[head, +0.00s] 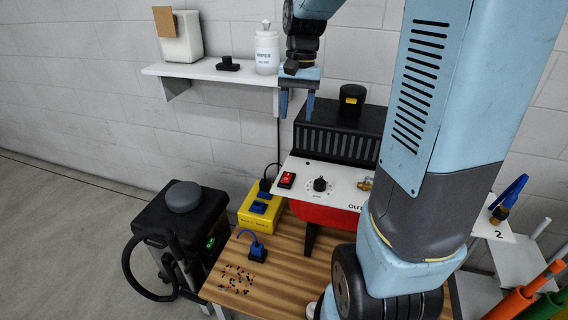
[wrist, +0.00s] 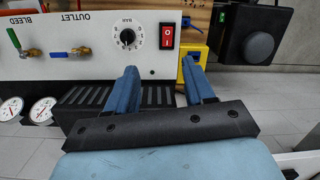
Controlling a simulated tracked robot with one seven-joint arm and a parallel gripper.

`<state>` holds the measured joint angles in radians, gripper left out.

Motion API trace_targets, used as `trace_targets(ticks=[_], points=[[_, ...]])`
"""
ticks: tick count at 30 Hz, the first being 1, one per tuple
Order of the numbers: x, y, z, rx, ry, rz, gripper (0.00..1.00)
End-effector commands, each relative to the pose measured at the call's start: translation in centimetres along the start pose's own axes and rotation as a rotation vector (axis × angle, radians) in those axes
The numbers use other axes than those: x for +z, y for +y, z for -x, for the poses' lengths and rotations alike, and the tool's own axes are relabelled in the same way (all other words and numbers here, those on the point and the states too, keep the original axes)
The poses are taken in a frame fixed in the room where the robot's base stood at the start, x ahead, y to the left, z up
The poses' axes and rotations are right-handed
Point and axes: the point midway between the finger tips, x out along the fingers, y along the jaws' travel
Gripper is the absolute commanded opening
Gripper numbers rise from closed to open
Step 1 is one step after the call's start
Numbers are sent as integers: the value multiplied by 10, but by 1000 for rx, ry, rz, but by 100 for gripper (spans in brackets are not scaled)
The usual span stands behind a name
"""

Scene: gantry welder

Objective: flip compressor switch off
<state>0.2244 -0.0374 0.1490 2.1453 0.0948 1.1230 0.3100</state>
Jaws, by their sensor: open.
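The compressor (head: 330,213) stands on the wooden bench, with a red body, a white front panel (head: 337,189) and a black ribbed top. Its red rocker switch (head: 287,179) is at the panel's left end, beside a black dial (head: 320,184). In the wrist view, which is upside down, the red switch (wrist: 167,36) shows with its marks, right of the dial (wrist: 127,37). I cannot tell which way the rocker is pressed. My gripper (head: 297,103) is open and empty, fingers pointing down, above and behind the panel. Its fingertips (wrist: 160,68) show apart, clear of the switch.
A yellow power box (head: 259,208) with blue plugs sits left of the compressor. A black machine (head: 180,222) with a green switch stands further left. A wall shelf (head: 215,71) holds a white bottle (head: 267,50). My arm hides the panel's right part in the head view.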

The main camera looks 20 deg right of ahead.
Motion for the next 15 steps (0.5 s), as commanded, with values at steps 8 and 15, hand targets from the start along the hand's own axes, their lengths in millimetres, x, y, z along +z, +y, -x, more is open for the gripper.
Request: trace_targets(ticks=[8, 15], points=[[-53, -5, -44, -2, -177, -128, 53], [-76, -6, -68, -6, -263, -191, 53]])
